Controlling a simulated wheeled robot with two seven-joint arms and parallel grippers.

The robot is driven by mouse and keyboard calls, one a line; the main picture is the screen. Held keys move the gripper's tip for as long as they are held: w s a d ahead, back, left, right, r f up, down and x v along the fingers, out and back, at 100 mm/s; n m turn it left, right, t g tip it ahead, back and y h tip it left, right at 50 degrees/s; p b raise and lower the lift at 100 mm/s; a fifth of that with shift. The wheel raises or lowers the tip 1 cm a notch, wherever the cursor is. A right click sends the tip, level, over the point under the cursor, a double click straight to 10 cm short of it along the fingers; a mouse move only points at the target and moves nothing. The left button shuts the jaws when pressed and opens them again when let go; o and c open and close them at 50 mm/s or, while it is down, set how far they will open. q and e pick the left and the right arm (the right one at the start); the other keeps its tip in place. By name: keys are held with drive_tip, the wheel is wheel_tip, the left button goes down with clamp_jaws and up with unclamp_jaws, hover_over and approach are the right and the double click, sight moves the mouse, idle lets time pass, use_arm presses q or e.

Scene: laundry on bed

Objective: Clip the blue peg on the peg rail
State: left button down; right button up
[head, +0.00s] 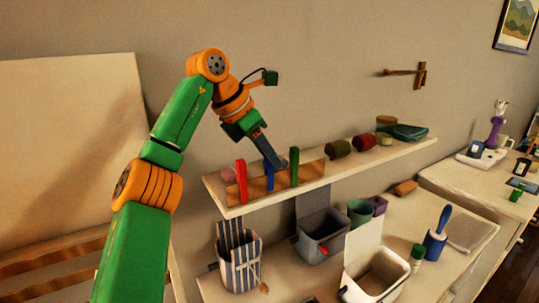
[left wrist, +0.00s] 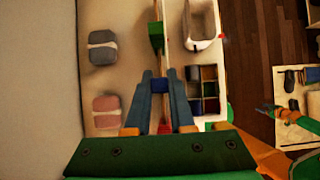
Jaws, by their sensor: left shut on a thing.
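The blue peg (head: 270,180) stands at the wooden peg rail (head: 257,187), between the red peg (head: 241,178) and the green peg (head: 294,165). My left gripper (head: 273,164) points down from above, shut on the blue peg's top. In the left wrist view, the blue peg (left wrist: 160,86) sits between the two fingertips, over the rail, with the green peg (left wrist: 156,38) beyond. The fingers hide part of the peg, so I cannot tell how firmly it sits on the rail. A green part, perhaps my right gripper (left wrist: 286,113), shows small at the right of the left wrist view.
The rail is along the front of a wall shelf (head: 330,172) that also holds rolled cloths (head: 364,142) and a folded teal cloth (head: 408,131). Below are a striped bin (head: 240,262), a grey bin (head: 322,236) and a white bin (head: 379,278). A wooden hook (head: 420,75) is on the wall.

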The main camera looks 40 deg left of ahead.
use_arm(q)
drive_tip(key=shift+f+b, duration=0.35)
drive_tip(key=shift+f, duration=0.15)
drive_tip(key=c, duration=0.7)
unclamp_jaws()
drive_tip(key=p+v, duration=0.2)
drive_tip(key=v, duration=0.5)
drive_tip(key=shift+w+r+p, duration=0.1)
drive_tip(key=shift+p, duration=0.25)
drive_tip(key=shift+s+r, duration=0.1)
drive_tip(key=shift+s, duration=0.1)
drive_tip(key=shift+w, duration=0.15)
